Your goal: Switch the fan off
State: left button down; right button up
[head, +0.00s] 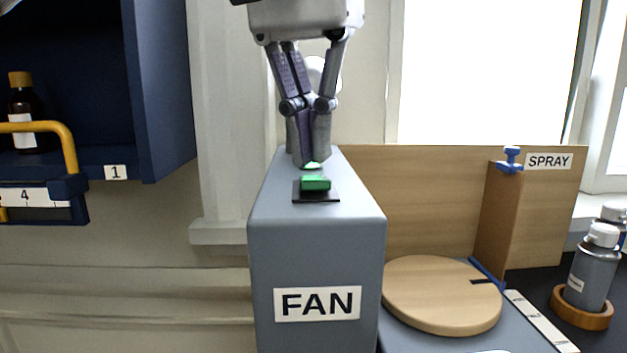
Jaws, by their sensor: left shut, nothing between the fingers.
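A grey box labelled FAN (317,260) stands in the middle of the head view. On its top, near the front edge, sits a green rocker switch (315,184) on a black base (316,197). A bright green spot shows just behind the switch, partly hidden by my fingers. My left gripper (309,163) comes down from above with its fingers shut and empty. Its fingertips are just above or behind the switch; I cannot tell if they touch anything. My right gripper is not in view.
A round wooden board (442,294) lies right of the box. A wooden panel labelled SPRAY (549,162) stands behind it. A grey bottle (592,268) sits in a wooden ring (582,310) at far right. A blue cabinet (160,90) with a brown bottle (24,110) is left.

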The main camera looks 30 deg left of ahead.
aim_at(314, 179)
pick_arm(q)
jog(key=shift+f, duration=1.05)
dwell(0.4)
jog(key=shift+r, duration=3.55)
